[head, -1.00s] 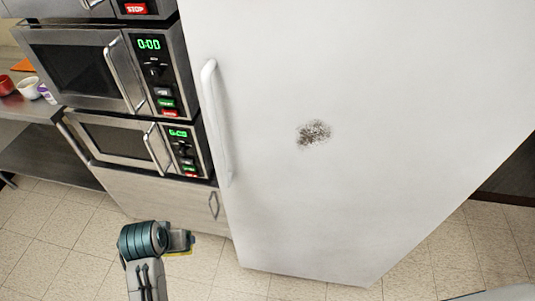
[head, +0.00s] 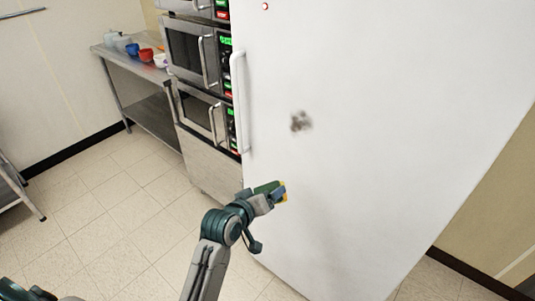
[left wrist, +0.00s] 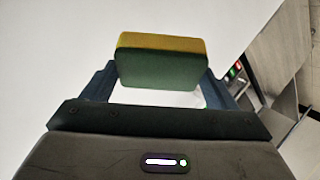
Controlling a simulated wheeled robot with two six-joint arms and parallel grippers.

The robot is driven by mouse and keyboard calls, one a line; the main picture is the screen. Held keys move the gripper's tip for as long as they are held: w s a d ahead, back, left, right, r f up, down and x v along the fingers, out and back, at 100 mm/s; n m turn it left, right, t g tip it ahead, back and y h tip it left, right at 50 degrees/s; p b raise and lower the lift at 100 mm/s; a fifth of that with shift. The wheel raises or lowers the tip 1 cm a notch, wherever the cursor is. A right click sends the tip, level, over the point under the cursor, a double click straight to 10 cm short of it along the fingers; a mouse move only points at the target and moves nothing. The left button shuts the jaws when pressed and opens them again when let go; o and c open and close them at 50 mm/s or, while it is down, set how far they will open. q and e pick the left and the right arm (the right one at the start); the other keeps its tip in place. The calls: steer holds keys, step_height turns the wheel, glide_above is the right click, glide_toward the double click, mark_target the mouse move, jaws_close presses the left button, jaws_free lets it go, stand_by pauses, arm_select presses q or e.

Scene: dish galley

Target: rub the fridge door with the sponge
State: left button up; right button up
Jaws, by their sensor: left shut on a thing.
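The fridge door (head: 380,130) is a large white panel filling the middle and right of the head view. It bears a grey-brown smudge (head: 301,121). My left gripper (head: 272,196) is shut on the sponge (head: 283,191), low on the door and below and left of the smudge. In the left wrist view the sponge (left wrist: 162,62) is dark green with a yellow far side, held between the two fingers, with the white door beyond. I cannot tell whether the sponge touches the door. My right gripper is out of view.
The fridge's white handle (head: 238,100) runs along the door's left edge. Stacked microwaves (head: 190,50) stand to its left, then a steel table (head: 110,58) with cups. Tiled floor (head: 110,205) is open at the left.

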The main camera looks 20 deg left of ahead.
arm_select(q)
steer(key=w+r+n+t, duration=0.1)
steer(key=r, duration=0.1)
steer(key=w+r+n+t, duration=0.1)
steer(key=r+t, duration=0.1)
steer(key=w+r+t+y, duration=0.1)
steer(key=r+t, duration=0.1)
steer(key=shift+w+a+r+n, duration=0.25)
steer(key=shift+w+a+n, duration=0.1)
steer(key=shift+w+n, duration=0.05)
steer(key=w+r+n+t+b, duration=0.1)
steer(key=w+r+t+b, duration=0.1)
steer(key=w+r, duration=0.3)
steer(key=shift+w+d+r+t+y, duration=0.3)
steer(key=shift+w+d+t+y, duration=0.1)
steer(key=shift+w, duration=0.35)
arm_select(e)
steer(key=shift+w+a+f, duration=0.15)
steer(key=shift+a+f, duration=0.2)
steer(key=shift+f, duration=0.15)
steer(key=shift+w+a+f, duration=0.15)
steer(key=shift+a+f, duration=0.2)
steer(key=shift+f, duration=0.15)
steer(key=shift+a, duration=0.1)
arm_select(q)
steer(key=shift+w+d, duration=0.1)
steer(key=shift+w, duration=0.25)
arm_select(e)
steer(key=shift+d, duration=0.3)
